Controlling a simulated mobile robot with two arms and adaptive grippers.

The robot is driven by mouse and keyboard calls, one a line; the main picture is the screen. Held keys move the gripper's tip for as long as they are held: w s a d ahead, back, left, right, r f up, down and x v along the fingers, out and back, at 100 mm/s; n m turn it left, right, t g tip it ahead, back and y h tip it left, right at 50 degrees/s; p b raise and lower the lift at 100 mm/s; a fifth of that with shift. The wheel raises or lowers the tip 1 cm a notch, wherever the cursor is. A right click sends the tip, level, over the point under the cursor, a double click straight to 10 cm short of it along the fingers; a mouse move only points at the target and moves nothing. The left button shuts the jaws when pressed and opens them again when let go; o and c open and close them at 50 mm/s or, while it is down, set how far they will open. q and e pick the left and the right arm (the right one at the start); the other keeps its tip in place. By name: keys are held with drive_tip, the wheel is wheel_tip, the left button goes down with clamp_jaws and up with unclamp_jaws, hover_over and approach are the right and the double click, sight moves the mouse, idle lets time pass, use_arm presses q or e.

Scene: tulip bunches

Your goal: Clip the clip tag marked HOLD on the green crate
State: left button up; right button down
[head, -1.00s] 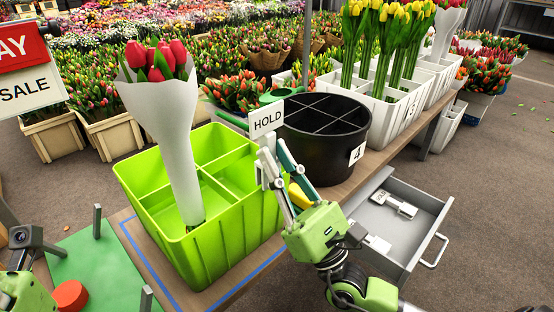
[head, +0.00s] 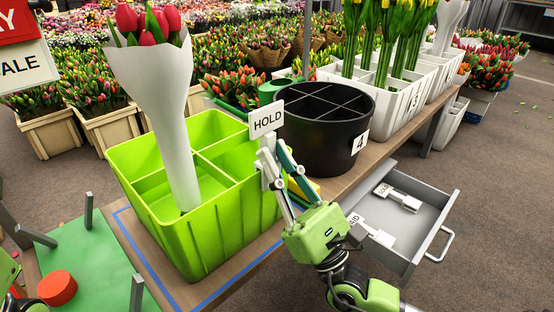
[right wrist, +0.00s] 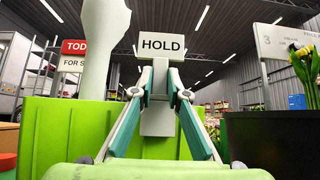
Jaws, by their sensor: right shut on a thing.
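The white tag marked HOLD (head: 266,120) is upright at the right corner of the green crate (head: 215,240). My right gripper (head: 274,160) is shut on the tag's clip stem below the sign. The tag also shows in the right wrist view (right wrist: 162,45), its stem between both fingertips (right wrist: 160,88), with the crate wall (right wrist: 60,130) behind. I cannot tell whether the clip is on the rim or only in front of it. The crate has several compartments; a white-wrapped bunch of pink-red tulips (head: 160,90) stands in one. My left gripper's jaws are not in view.
A black divided bucket (head: 320,158) marked 4 stands right of the tag, close to my right gripper. An open grey drawer (head: 425,225) at right holds two other tags. A green mat (head: 85,260) with posts and a red round object (head: 57,288) lies at left.

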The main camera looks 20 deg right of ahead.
drive_tip(key=c, duration=1.9)
unclamp_jaws()
drive_tip(key=v, duration=1.2)
